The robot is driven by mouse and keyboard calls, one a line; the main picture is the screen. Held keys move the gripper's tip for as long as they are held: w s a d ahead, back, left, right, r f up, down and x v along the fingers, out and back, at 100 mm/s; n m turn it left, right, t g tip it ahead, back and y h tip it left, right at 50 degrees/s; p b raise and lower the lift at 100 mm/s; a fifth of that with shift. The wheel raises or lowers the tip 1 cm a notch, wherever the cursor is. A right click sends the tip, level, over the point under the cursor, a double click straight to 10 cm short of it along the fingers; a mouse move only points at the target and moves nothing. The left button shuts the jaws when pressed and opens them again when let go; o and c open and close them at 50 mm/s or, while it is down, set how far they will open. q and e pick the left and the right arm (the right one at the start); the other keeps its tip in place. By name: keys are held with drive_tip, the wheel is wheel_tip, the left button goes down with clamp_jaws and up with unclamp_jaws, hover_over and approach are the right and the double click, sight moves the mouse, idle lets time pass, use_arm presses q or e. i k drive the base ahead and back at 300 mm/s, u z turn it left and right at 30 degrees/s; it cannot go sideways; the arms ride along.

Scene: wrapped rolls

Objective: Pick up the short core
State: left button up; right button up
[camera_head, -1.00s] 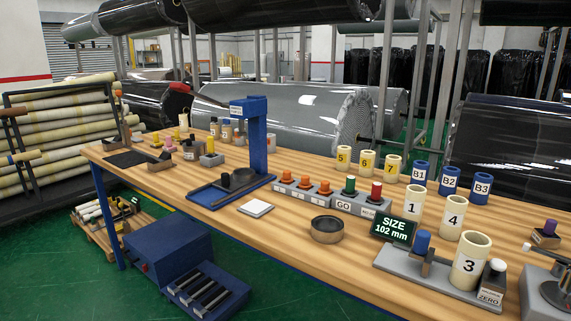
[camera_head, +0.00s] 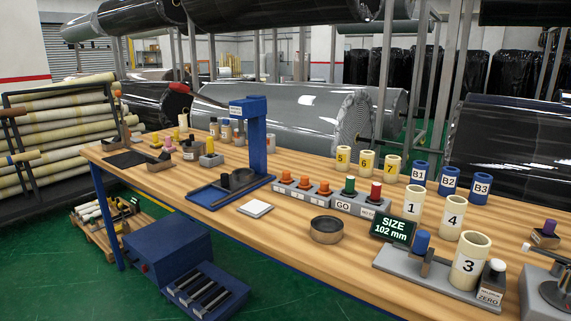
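Several cream cores with black numbers stand upright on the wooden workbench (camera_head: 330,272). Core 3 (camera_head: 468,262) stands on the grey gauge base (camera_head: 410,268), between a blue-topped part (camera_head: 422,242) and a white ZERO knob (camera_head: 494,272). Core 1 (camera_head: 413,204) and core 4 (camera_head: 453,217) stand behind the gauge. Smaller cores 5 (camera_head: 342,159), 6 (camera_head: 366,164) and 7 (camera_head: 392,167) stand farther back. No label says which core is short. Neither gripper is in view.
A dark display (camera_head: 393,227) reads SIZE 102 mm. A button row (camera_head: 332,196), a round dark dish (camera_head: 326,230), a white pad (camera_head: 255,208) and a blue press (camera_head: 255,140) stand on the bench. Bare wood lies along the front edge. Large wrapped rolls (camera_head: 290,110) are behind.

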sight(473, 249)
drive_tip(key=z, duration=2.4)
drive_tip(key=k, duration=1.15)
drive_tip(key=u, duration=0.7)
